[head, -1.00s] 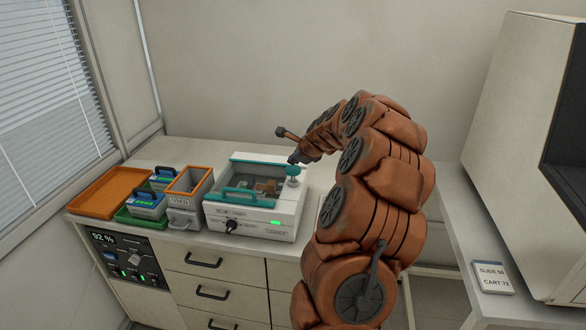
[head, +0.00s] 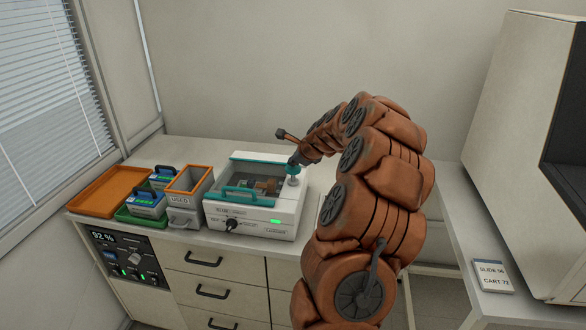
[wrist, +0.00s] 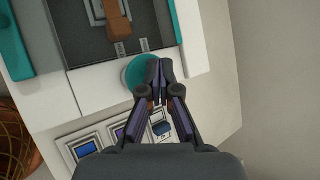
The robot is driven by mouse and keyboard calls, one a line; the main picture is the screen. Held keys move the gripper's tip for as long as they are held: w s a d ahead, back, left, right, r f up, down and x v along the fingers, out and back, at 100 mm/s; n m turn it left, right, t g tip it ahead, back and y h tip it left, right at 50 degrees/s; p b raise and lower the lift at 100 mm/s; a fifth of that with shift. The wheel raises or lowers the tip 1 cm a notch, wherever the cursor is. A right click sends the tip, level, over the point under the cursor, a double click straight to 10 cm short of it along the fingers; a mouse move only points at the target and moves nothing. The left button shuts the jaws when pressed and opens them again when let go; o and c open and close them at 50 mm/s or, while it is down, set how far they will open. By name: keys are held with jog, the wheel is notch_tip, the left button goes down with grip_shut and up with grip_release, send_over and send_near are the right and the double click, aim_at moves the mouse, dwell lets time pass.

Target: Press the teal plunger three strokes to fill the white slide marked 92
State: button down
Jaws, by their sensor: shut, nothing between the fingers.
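The teal plunger (head: 292,171) is a round knob on a short stem at the right of the white device (head: 262,226). It also shows in the wrist view (wrist: 138,73), partly hidden by the fingers. My gripper (wrist: 158,66) is shut and empty, its tips over the right part of the plunger's top. In the head view my gripper (head: 294,160) points down at the plunger; whether it touches cannot be told for certain. A brown piece (wrist: 117,22) lies inside the device's dark bay. No white slide marked 92 can be made out.
A panel display (head: 104,239) reads 92 %. A card (head: 492,275) lies on the right bench.

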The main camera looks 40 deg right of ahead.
aim_at(294, 168)
jog(key=shift+f+b, duration=0.35)
jog(key=shift+f, duration=1.05)
dwell(1.6)
jog(key=shift+r, duration=0.15)
jog(key=shift+r+p, duration=1.45)
jog(key=shift+r, duration=0.3)
jog(key=shift+d+r, duration=0.1)
jog(key=shift+r, duration=2.35)
